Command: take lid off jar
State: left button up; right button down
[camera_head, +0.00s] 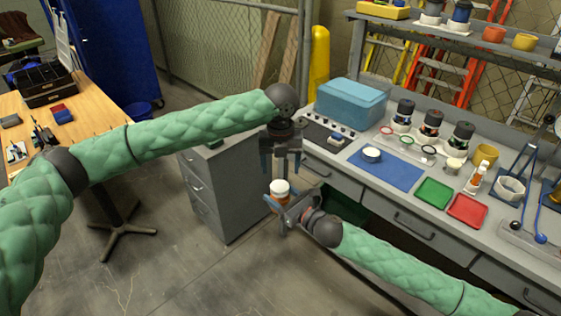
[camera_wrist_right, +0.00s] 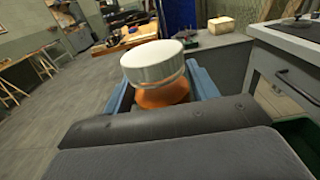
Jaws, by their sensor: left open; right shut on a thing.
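An orange jar (camera_head: 279,200) with a white lid (camera_head: 280,187) is held in my right gripper (camera_head: 284,212), out in front of the bench and above the floor. The lid sits on the jar. In the right wrist view the white lid (camera_wrist_right: 153,62) is on top and the orange jar body (camera_wrist_right: 163,94) shows between my blue fingers. My left gripper (camera_head: 280,165) points down, open and empty, with its fingertips a little above the lid and apart from it, as far as this view shows.
A grey workbench (camera_head: 333,167) stands at the right with a blue mat (camera_head: 386,170), green tray (camera_head: 433,192), red tray (camera_head: 468,210), several jars and a blue box (camera_head: 351,101). A grey drawer cabinet (camera_head: 215,195) stands behind the grippers.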

aim_at(281, 186)
pick_arm(q)
notch_tip(281, 186, down, 7)
jog(key=shift+r, duration=0.15)
jog(key=shift+c, duration=0.2)
jog(key=c, duration=1)
